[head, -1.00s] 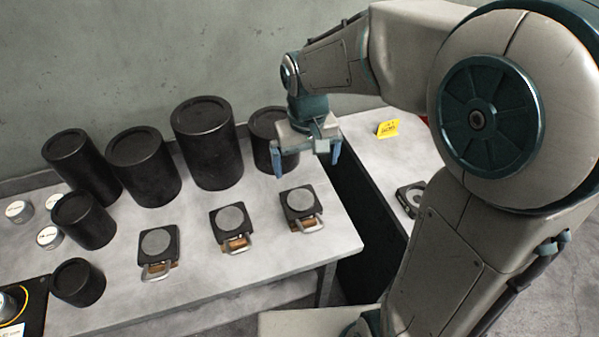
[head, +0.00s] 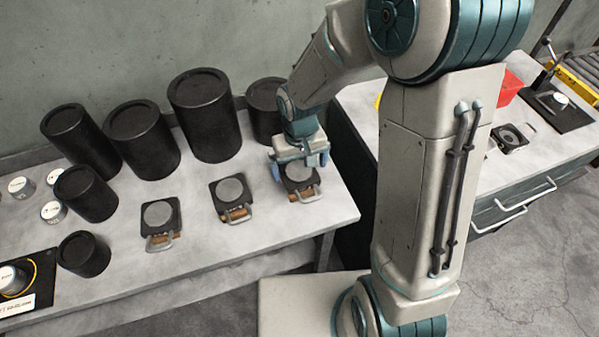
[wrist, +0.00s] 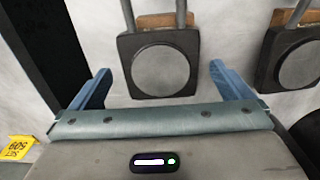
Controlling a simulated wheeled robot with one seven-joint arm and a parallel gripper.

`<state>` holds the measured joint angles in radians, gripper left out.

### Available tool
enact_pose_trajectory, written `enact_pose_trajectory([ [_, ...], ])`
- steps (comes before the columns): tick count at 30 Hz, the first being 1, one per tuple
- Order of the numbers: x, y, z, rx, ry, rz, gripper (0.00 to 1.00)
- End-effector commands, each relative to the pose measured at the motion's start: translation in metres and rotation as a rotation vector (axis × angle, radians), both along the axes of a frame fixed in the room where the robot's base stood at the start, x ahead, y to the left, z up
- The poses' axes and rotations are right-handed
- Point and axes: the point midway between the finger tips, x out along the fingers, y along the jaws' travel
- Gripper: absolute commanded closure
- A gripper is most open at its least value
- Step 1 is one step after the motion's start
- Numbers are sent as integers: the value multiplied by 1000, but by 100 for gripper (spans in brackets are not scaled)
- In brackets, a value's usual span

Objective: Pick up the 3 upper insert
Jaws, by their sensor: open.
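Three upper inserts stand in a row on the table, each a dark square plate with a grey disc and a looped metal handle: a left one (head: 161,217), a middle one (head: 230,193) and a right one (head: 301,178). My gripper (head: 300,176) is open over the right insert and partly hides it in the head view. In the wrist view that insert (wrist: 162,68) lies between and ahead of my two blue fingers (wrist: 158,88), with a gap on both sides. The neighbouring insert (wrist: 293,58) shows at the right edge. I cannot tell the height of the fingers above the table.
Several black cylinders (head: 205,115) stand behind the inserts on the grey table (head: 200,262). Small labelled silver pieces (head: 54,212) are at the left. A second bench (head: 355,110) with a red bin (head: 507,86) stands to the right, across a dark gap.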

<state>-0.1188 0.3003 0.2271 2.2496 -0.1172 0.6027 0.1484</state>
Motion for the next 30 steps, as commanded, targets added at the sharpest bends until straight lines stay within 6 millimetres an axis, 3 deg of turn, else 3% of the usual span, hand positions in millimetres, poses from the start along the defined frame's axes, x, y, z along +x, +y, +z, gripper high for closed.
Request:
enact_pose_trajectory([
  [6,-1,0,-21,0,1,1,0],
  [14,0,0,-23,0,-1,1,0],
  [24,0,0,-22,0,-1,0,89],
  [30,1,1,-21,1,-4,0,89],
])
